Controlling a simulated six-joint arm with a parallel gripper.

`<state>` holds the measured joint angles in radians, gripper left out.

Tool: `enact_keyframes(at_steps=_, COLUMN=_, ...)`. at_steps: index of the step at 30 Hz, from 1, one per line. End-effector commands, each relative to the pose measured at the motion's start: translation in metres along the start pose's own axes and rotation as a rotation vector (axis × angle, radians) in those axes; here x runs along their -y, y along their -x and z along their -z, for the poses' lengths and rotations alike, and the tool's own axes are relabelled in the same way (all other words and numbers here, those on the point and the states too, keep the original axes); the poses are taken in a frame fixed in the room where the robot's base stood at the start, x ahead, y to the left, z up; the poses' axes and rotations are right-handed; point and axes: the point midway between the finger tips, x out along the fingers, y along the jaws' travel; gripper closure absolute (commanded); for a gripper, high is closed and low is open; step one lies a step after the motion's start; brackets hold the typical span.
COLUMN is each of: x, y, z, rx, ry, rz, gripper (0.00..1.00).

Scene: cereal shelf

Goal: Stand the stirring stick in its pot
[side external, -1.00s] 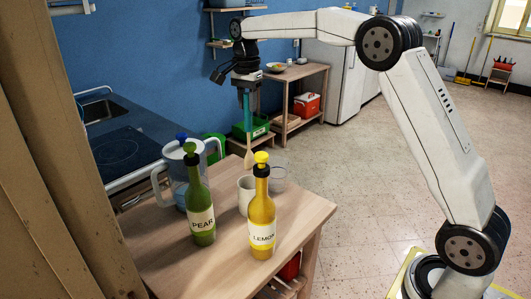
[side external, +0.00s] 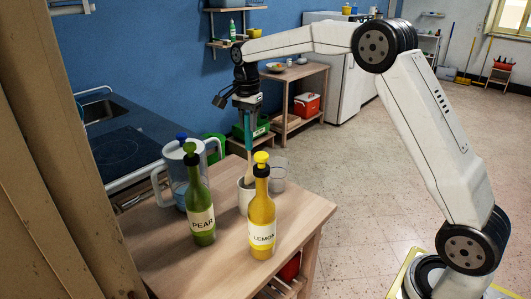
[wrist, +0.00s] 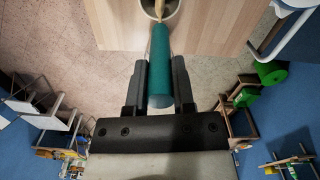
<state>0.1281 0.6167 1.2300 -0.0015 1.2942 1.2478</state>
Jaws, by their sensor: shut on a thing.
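The stirring stick (side external: 249,142) has a teal handle and a pale wooden lower part. My gripper (side external: 247,112) is shut on the teal handle and holds the stick nearly upright above the table. In the wrist view the handle (wrist: 160,75) lies between both fingers of my gripper (wrist: 159,88). The pot (side external: 244,197) is a whitish cup on the wooden table, partly hidden by the lemon bottle. The stick's wooden end reaches into the pot's mouth. The wrist view shows that end within the rim of the pot (wrist: 176,14); how deep it is, I cannot tell.
A yellow LEMON bottle (side external: 262,220) stands just in front of the pot. A green PEAR bottle (side external: 201,215) and a clear jug with a blue lid (side external: 180,165) stand left. A clear glass (side external: 278,178) is close right of the pot. The table's right front (side external: 300,210) is clear.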

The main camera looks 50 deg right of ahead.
Motion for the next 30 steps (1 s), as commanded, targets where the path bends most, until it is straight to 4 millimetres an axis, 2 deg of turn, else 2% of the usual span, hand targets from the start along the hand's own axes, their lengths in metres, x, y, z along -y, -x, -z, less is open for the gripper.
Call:
enact_keyframes(at_steps=21, x=0.0, y=-0.04, z=0.0, rx=0.0, ry=0.0, rz=-0.001, gripper=1.0)
enact_keyframes(at_steps=30, x=0.0, y=-0.049, z=0.0, rx=0.0, ry=0.0, rz=-0.001, gripper=1.0)
